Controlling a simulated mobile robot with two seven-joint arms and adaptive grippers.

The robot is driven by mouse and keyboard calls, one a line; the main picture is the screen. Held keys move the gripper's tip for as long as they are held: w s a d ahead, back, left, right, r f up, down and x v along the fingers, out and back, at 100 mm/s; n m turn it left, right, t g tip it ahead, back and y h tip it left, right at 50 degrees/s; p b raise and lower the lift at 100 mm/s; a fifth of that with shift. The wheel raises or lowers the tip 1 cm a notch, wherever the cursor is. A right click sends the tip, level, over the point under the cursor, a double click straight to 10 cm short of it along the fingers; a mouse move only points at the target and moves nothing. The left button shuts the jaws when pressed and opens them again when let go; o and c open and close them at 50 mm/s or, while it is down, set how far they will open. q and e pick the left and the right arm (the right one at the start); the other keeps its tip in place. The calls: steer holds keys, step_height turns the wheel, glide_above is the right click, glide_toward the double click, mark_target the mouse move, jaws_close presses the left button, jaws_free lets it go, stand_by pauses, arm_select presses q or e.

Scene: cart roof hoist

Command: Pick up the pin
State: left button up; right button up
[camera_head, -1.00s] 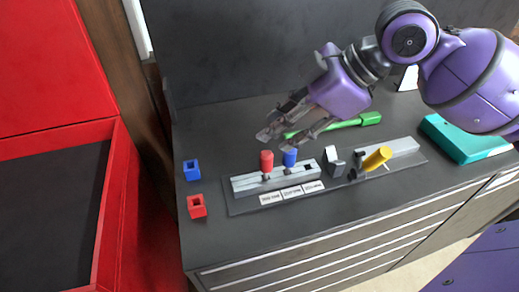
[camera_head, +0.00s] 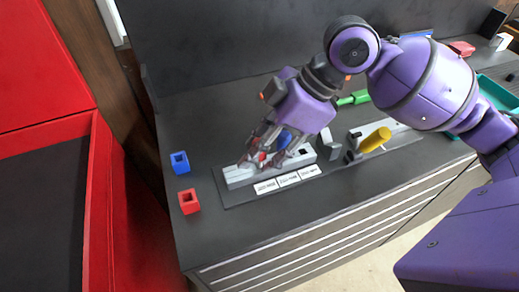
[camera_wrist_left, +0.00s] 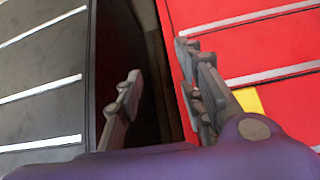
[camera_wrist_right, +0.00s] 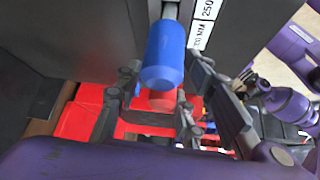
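A red pin (camera_head: 262,157) and a blue pin (camera_head: 284,139) stand in a grey slotted block (camera_head: 240,178) on the bench. My right gripper (camera_head: 266,161) is down over the pins, pointing at the block. In the right wrist view the blue pin (camera_wrist_right: 165,55) is close and the red pin (camera_wrist_right: 163,99) lies beyond it, between the fingers. The right gripper (camera_wrist_right: 150,115) is open, with space beside the red pin; I cannot tell whether either finger touches a pin. My left gripper (camera_wrist_left: 160,90) is open and empty, seen only in its wrist view, beside red and dark drawer fronts.
A blue square ring (camera_head: 179,162) and a red square ring (camera_head: 188,201) lie left of the block. White label plates (camera_head: 288,180) are in front. A yellow handle (camera_head: 375,140) and a green tool (camera_head: 354,98) are to the right. A red cabinet (camera_head: 95,200) borders the bench.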

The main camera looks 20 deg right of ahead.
arm_select(q)
steer(key=shift+w+r, duration=0.3)
steer(key=shift+w, duration=0.2)
arm_select(e)
steer(key=shift+r, duration=0.1)
jaws_close()
steer(key=shift+r, duration=0.1)
